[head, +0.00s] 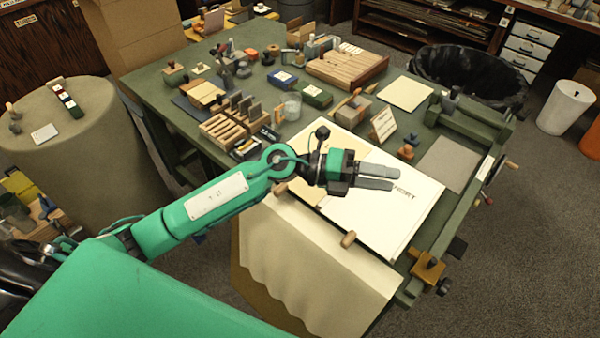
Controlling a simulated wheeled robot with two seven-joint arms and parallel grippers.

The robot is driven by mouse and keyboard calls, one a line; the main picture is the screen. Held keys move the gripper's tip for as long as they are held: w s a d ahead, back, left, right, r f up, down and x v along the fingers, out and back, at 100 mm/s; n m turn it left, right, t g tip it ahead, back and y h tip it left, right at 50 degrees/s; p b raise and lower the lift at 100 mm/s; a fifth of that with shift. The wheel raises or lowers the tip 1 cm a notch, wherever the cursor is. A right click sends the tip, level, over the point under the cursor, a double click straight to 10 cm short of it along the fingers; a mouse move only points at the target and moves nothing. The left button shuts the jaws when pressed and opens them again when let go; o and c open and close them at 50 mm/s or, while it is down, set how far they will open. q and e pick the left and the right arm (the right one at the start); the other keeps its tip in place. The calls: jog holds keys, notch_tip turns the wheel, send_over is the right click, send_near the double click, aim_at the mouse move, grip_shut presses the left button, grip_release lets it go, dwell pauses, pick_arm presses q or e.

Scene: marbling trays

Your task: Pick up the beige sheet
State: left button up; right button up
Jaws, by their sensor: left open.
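A beige sheet (341,145) lies on the left part of a large white board (390,222) on the green table. My left arm and gripper cover part of it, so its full outline is hidden. My left gripper (393,178) is open, with two grey fingers pointing right over the white board and nothing visible between them. How high it is above the board is hard to tell. A separate pale cream sheet (405,93) lies flat farther back on the table. My right gripper is not in view.
The green table (150,83) holds wooden racks, a glass jar (291,106) and small blocks left and behind. A grey sheet (450,163) lies right of the board, by a green rail (470,125). Cream cloth (310,260) hangs at the front. A black bin (470,75) stands behind.

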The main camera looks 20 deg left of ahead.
pick_arm(q)
jog(key=w+a+f+m+g+y, duration=0.2)
jog(key=w+a+f+y, duration=0.1)
jog(key=a+f+y, duration=0.4)
jog(key=w+a+f+m+g+y, duration=0.1)
jog(key=w+a+f+m+y, duration=0.1)
jog(key=a+f+y, duration=0.5)
jog(key=w+a+r+n+y, duration=0.2)
jog(key=a+r+y, duration=0.2)
jog(key=a, duration=0.8)
notch_tip(320, 180, down, 8)
jog(key=shift+r+p, duration=0.1)
jog(key=shift+p, duration=0.75)
jog(key=f+p, duration=0.1)
jog(key=f, duration=0.1)
jog(key=f+p, duration=0.1)
jog(key=f, duration=0.1)
jog(key=shift+s+d+f, duration=0.1)
jog(key=shift+s+f, duration=0.1)
jog(key=shift+f, duration=0.7)
grip_shut()
